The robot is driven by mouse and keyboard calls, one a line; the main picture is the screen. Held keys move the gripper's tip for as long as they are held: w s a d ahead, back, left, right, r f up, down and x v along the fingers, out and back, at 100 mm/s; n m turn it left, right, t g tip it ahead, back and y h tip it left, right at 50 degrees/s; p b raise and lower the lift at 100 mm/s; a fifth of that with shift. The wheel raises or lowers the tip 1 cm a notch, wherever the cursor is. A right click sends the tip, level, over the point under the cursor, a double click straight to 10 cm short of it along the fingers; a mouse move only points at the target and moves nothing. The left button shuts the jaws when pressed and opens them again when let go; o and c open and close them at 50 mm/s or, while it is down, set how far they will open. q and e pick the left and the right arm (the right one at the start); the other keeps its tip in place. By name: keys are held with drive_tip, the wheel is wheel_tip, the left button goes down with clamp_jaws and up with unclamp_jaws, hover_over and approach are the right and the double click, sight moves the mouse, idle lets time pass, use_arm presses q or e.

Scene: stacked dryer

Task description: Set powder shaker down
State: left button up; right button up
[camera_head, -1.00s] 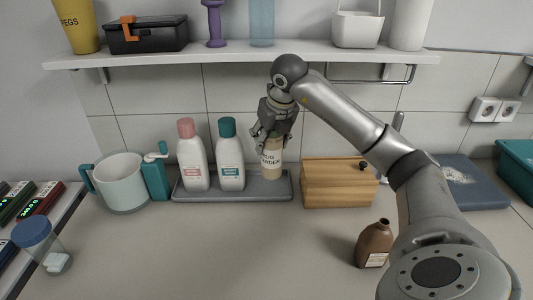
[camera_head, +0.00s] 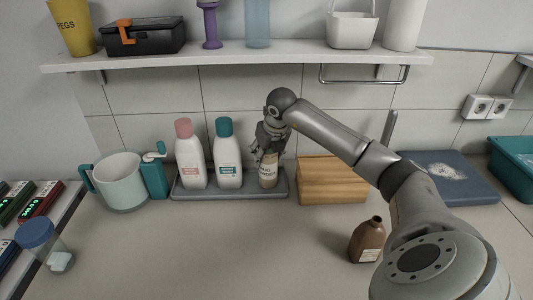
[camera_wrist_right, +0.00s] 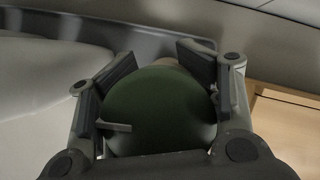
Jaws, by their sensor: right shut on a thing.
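The powder shaker (camera_head: 268,178) is a pale cylinder with dark lettering, upright at the right end of the grey tray (camera_head: 178,196). Its base is at the tray; I cannot tell for sure whether it touches. My right gripper (camera_head: 268,152) reaches down from above and is shut on its top. In the right wrist view, the shaker's dark green domed cap (camera_wrist_right: 160,112) sits between both fingers. The rest of the shaker is mostly hidden there. My left gripper is not in view.
Two white bottles, pink-capped (camera_head: 190,160) and teal-capped (camera_head: 228,160), stand left of the shaker on the tray. A wooden box (camera_head: 333,182) stands close on the right. A brown bottle (camera_head: 367,241) is in front. A shelf (camera_head: 235,55) overhangs behind.

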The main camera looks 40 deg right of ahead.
drive_tip(key=shift+f, duration=0.2)
drive_tip(key=o, duration=1.3)
drive_tip(key=shift+r, duration=0.15)
drive_tip(key=shift+r, duration=0.2)
drive_tip(key=b+v, duration=0.1)
drive_tip(key=v, duration=1)
drive_tip(key=shift+s+r+b, duration=0.25)
drive_tip(key=shift+r+b, duration=0.1)
drive_tip(key=shift+f, duration=0.1)
